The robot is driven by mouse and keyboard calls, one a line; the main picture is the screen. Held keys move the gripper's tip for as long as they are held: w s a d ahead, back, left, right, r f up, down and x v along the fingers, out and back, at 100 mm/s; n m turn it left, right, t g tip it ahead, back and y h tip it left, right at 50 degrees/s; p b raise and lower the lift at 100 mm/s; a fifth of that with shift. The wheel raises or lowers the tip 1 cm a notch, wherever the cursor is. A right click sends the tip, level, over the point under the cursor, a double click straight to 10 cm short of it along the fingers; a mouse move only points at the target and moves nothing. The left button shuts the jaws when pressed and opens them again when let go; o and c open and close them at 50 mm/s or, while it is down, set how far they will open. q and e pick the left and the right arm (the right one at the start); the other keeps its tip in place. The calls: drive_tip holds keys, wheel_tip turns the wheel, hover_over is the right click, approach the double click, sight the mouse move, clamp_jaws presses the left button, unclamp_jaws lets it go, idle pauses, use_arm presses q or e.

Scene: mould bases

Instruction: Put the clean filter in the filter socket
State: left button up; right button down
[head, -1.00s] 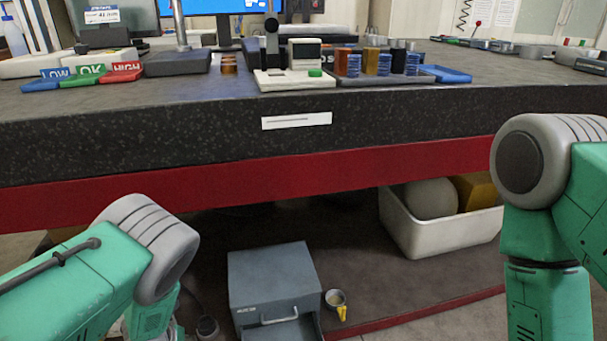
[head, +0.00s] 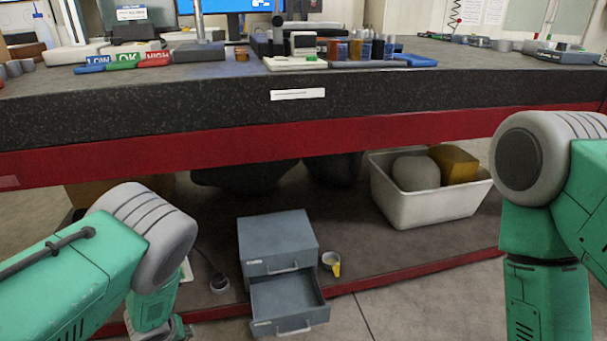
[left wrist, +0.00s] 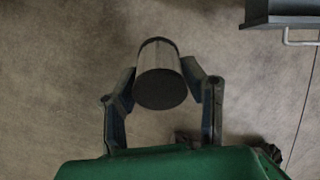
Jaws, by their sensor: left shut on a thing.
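In the left wrist view, my left gripper (left wrist: 160,72) is shut on a grey cylinder (left wrist: 159,92) with a dark round end, its fingers on either side. It looks like a filter, but I cannot tell whether it is the clean one. The floor shows behind it. In the head view only part of my left wrist shows at the bottom left, and the held cylinder is not visible. My right arm is at the right edge of the head view, with its gripper out of frame. I cannot make out the filter socket.
A grey drawer cabinet (head: 277,232) with its lower drawer (head: 288,299) pulled out stands under the dark bench (head: 190,112). Beside it are a cup with a yellow handle (head: 331,262) and a white bin (head: 425,210).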

use_arm(q)
drive_tip(key=shift+w+a+r+n+y, duration=0.15)
drive_tip(key=shift+w+r+n+y, duration=0.15)
drive_tip(key=shift+n, duration=0.4)
drive_tip(key=r+n, duration=0.1)
drive_tip(key=n, duration=0.1)
drive_tip(key=w+a+r+n+g+y, duration=0.1)
drive_tip(key=r+n, duration=0.1)
drive_tip(key=n, duration=0.1)
drive_tip(key=r+n+y, duration=0.1)
drive_tip(key=r+n, duration=0.1)
drive_tip(key=n, duration=0.1)
drive_tip(key=shift+w+a+r+g, duration=0.2)
drive_tip(key=shift+w+r+g, duration=0.05)
drive_tip(key=shift+g, duration=0.15)
drive_tip(key=s+d+r+n+g+h, duration=0.1)
drive_tip(key=s+d+r+n+g, duration=0.1)
drive_tip(key=d+r+n, duration=0.4)
drive_tip(key=s+d+r+n+g, duration=0.1)
drive_tip(key=s+r+n+g, duration=0.15)
drive_tip(key=r+n, duration=0.75)
drive_tip(key=s+d+r+n+g+h, duration=0.1)
drive_tip(key=s+d+r+n+g, duration=0.2)
drive_tip(key=r+n, duration=0.45)
drive_tip(key=s+r+m+p, duration=0.1)
drive_tip(key=s+r+p, duration=0.7)
drive_tip(key=p, duration=0.5)
wheel_tip(320, 180, up, 3)
drive_tip(key=shift+d+f, duration=0.15)
drive_tip(key=shift+d, duration=0.3)
